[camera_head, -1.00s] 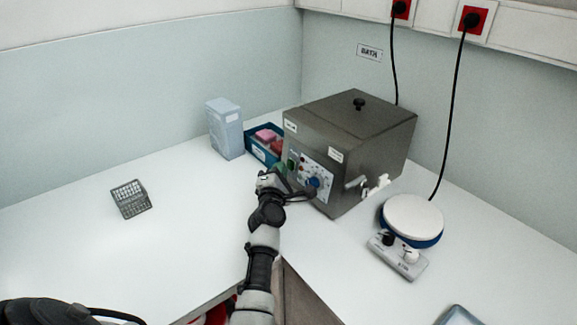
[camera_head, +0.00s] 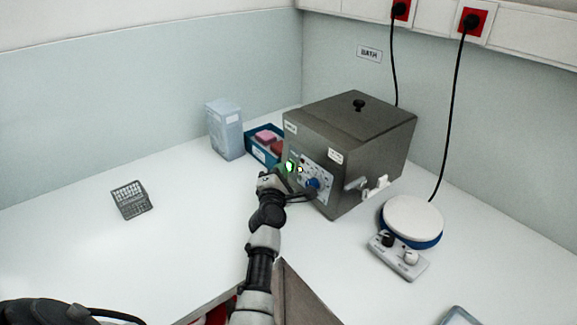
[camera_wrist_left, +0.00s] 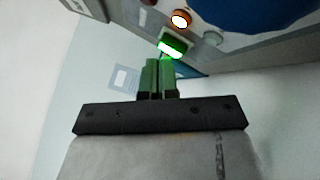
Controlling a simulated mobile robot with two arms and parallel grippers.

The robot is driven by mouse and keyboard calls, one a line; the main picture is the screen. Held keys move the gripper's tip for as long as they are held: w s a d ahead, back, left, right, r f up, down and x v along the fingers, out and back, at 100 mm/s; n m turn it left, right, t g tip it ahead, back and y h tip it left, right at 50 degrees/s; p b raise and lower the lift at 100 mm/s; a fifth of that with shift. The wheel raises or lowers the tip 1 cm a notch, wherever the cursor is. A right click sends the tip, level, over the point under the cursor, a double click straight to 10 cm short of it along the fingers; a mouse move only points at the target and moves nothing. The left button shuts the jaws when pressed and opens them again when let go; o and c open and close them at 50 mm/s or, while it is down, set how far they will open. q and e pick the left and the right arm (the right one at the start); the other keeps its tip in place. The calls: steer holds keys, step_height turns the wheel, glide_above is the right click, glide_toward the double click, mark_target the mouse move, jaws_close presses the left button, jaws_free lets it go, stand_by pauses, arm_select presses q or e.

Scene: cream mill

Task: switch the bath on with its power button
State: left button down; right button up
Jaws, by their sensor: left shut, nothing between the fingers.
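The bath (camera_head: 360,130) is a grey metal box with a black-knobbed lid, standing at the back right of the counter. Its front panel has a blue dial (camera_head: 313,184) and a power button (camera_head: 290,167) that glows bright green. The button also glows in the left wrist view (camera_wrist_left: 172,48), with an orange lamp (camera_wrist_left: 180,19) lit beside it. My left gripper (camera_wrist_left: 160,62) is shut and empty, its green fingertips right at the button's lower edge; I cannot tell whether they touch. In the head view the left gripper (camera_head: 284,178) is in front of the panel's left part. My right gripper is not in view.
A blue box with pink items (camera_head: 265,143) and a pale carton (camera_head: 225,128) stand left of the bath. A hotplate with a white top (camera_head: 412,215) stands to its right, near the bath's tap (camera_head: 377,184). A wire rack (camera_head: 131,199) sits on the otherwise clear left counter.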

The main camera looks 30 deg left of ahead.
arm_select(q)
steer(key=shift+s, duration=0.1)
steer(key=shift+s+a+r+p, duration=0.15)
steer(key=shift+s+a+p, duration=0.15)
steer(key=shift+s, duration=0.2)
steer(key=shift+s+a+r+p, duration=0.1)
steer(key=shift+s+a+p, duration=0.2)
steer(key=shift+s, duration=0.45)
steer(key=shift+s+a+r+p, duration=0.15)
steer(key=shift+s+a+p, duration=0.1)
steer(key=shift+s, duration=0.45)
steer(key=shift+s+a+r+p, duration=0.1)
steer(key=shift+s+a+p, duration=0.2)
steer(key=shift+s, duration=0.45)
steer(key=shift+f, duration=0.15)
